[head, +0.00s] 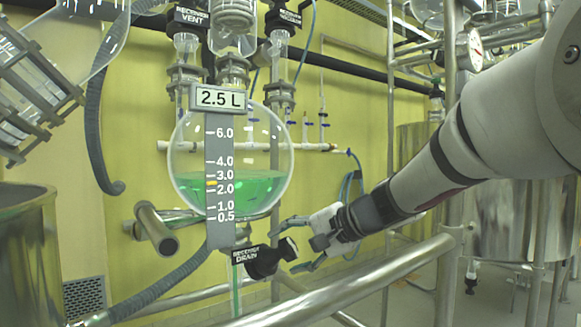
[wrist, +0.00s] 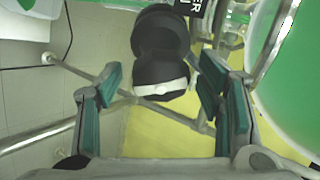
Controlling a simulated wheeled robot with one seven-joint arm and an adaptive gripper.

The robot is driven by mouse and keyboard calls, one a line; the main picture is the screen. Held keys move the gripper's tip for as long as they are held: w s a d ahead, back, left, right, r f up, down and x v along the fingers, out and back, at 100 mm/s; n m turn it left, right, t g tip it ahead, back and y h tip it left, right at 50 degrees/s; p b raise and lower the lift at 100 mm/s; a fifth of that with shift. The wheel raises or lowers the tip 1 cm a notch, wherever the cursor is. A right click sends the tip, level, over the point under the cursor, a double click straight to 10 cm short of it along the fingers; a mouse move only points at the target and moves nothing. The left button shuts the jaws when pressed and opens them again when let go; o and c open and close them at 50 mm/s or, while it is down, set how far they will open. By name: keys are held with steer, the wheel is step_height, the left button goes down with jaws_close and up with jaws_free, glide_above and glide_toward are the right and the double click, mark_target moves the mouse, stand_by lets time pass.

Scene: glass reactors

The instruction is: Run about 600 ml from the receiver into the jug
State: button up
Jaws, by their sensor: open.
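The receiver (head: 270,150) is a round glass flask with green liquid (head: 262,190) in its lower part, its surface near the 2.0 to 3.0 marks. A scale strip (head: 218,150) in front carries a "2.5 L" sign (head: 220,97). Below is the black drain handle (head: 262,262), labelled receiver drain. A thin green vertical streak (head: 236,290) shows under the drain; I cannot tell whether it is flowing liquid or a tube. My gripper (head: 291,245) is open, with the handle's black end (wrist: 160,55) between its fingers in the wrist view. The jug is not visible.
A steel rail (head: 340,285) crosses the foreground below my gripper. A capped pipe end (head: 157,230) and a grey hose (head: 165,285) lie left of the drain. A metal vessel (head: 28,260) stands at the left edge. Valve handles marked vent and vacuum hang above.

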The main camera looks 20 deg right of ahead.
steer(key=shift+r+m+g+p, duration=0.25)
steer(key=shift+m+p, duration=0.75)
steer(key=shift+p, duration=1.2)
steer(key=m+p, duration=0.1)
steer(key=p, duration=0.1)
steer(key=shift+p, duration=0.35)
